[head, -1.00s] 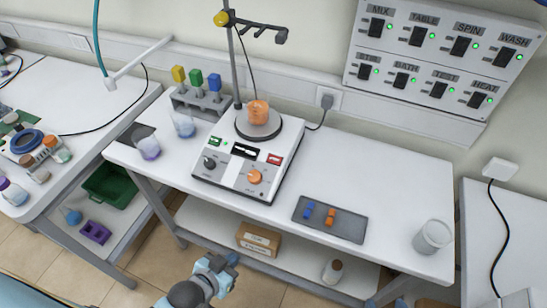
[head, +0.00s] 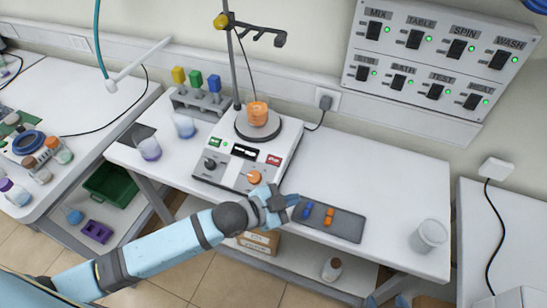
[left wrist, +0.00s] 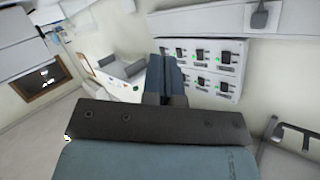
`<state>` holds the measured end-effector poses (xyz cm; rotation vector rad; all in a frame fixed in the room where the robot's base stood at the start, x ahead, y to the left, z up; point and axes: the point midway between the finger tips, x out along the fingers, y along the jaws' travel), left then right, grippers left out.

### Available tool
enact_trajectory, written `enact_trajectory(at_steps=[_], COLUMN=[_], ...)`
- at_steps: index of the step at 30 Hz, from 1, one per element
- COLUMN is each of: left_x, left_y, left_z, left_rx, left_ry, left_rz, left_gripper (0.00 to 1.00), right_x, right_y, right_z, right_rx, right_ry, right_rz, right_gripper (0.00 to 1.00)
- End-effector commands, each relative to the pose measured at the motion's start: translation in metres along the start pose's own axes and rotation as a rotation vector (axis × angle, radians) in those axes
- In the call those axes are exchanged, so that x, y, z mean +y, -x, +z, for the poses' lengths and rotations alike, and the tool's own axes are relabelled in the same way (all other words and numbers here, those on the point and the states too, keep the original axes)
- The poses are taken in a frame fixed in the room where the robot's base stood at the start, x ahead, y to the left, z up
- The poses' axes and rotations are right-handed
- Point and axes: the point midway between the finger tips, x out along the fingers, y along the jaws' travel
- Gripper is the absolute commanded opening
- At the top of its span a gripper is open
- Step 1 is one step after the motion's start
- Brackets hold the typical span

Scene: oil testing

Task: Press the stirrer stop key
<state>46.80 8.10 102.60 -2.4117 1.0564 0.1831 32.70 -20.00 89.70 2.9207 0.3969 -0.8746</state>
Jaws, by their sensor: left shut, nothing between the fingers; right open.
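The stirrer (head: 232,172) is a white box on the bench with a round dark plate on top. On its sloped front are a red key (head: 274,160) at the right, a green key (head: 214,142) at the left, a dark display between them, and a dark and an orange knob below. The red key looks like the stop key; its label is too small to read. My left gripper (head: 292,199) is shut and empty, in front of the stirrer's right front corner and apart from the red key. Its closed fingers show in the left wrist view (left wrist: 166,75). My right gripper is not visible.
An orange beaker (head: 257,113) sits on the stirrer plate beside a stand (head: 232,60). A dark tray (head: 345,227) with blue and orange pieces lies right of my left gripper. A white cup (head: 428,237) stands further right. A switch panel (head: 440,55) is on the wall.

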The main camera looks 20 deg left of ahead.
Motion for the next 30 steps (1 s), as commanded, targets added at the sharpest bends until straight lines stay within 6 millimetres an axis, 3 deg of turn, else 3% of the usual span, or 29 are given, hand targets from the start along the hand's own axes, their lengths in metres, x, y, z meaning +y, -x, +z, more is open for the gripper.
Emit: enact_trajectory(at_steps=[7,21,30], left_x=[-0.038,-0.129,-0.147], left_y=[-0.007,0.015,0.023], left_z=[-0.025,-0.021,-0.017], left_rx=[0.014,-0.092,-0.12], left_ry=[-0.278,-0.667,-0.72], left_rz=[0.098,0.193,0.202], left_gripper=[0.0,0.0,0.0], right_x=[0.001,0.002,0.002], right_y=[0.004,0.01,0.011], right_z=[-0.005,-0.012,-0.012], right_rx=[-0.002,-0.001,-0.001], right_ry=[0.0,-0.002,-0.002], right_rz=[0.002,0.007,0.008], right_gripper=[0.65,0.65,0.65])
